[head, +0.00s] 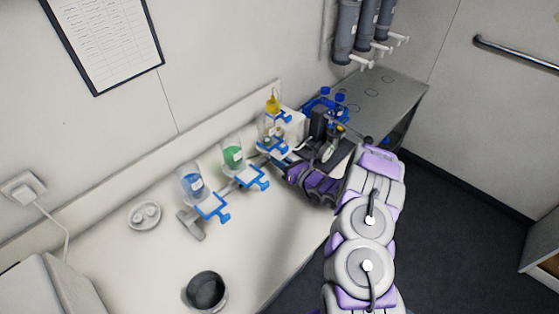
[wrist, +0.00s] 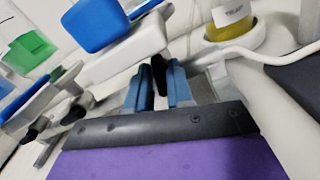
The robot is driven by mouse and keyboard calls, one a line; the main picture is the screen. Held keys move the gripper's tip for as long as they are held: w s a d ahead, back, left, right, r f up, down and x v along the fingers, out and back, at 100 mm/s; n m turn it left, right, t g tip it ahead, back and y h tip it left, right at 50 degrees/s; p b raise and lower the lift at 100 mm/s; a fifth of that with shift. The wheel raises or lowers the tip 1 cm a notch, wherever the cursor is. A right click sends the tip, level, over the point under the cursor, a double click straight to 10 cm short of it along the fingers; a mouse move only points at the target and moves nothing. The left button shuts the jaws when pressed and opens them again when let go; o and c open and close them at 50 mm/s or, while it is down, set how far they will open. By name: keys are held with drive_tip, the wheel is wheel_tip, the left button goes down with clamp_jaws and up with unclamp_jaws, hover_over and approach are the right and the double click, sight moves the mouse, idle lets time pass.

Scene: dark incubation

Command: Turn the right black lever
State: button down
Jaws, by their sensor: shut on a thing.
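In the wrist view, my gripper (wrist: 160,90) has its two blue fingers on either side of a small black lever (wrist: 158,68), shut on it. The lever's lower part is hidden between the fingers. A dark knob (wrist: 73,114) and another dark part (wrist: 37,127) show to the left of the fingers. In the head view, my gripper is at the right end of the row of stands on the counter. Its fingertips and the lever cannot be made out there.
On the white counter (head: 250,235) stand a blue-liquid vessel (head: 193,185), a green-liquid vessel (head: 233,157) and a yellow-liquid vessel (head: 273,104), with blue clamps close to my gripper. A dark pot (head: 206,290) and white dish (head: 144,215) stand nearer. Blue-capped bottles (head: 340,99) are behind.

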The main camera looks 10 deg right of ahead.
drive_tip(key=m+b, duration=0.2)
drive_tip(key=m, duration=0.1)
drive_tip(key=shift+w+d+m, duration=0.1)
drive_tip(key=shift+m, duration=0.3)
drive_tip(key=m+b, duration=0.1)
drive_tip(key=m, duration=0.2)
drive_tip(key=shift+d+f+m+b, duration=0.1)
drive_tip(key=shift+m+b, duration=0.2)
drive_tip(key=shift+b, duration=0.05)
drive_tip(key=m+b, duration=0.1)
drive_tip(key=m, duration=0.2)
drive_tip(key=shift+m, duration=0.3)
drive_tip(key=shift+m+b, duration=0.4)
drive_tip(key=shift+m, duration=1.2)
drive_tip(key=shift+f, duration=0.1)
drive_tip(key=c, duration=1.1)
unclamp_jaws()
drive_tip(key=shift+w+d+f, duration=0.1)
drive_tip(key=shift+w, duration=0.05)
drive_tip(key=shift+c, duration=0.2)
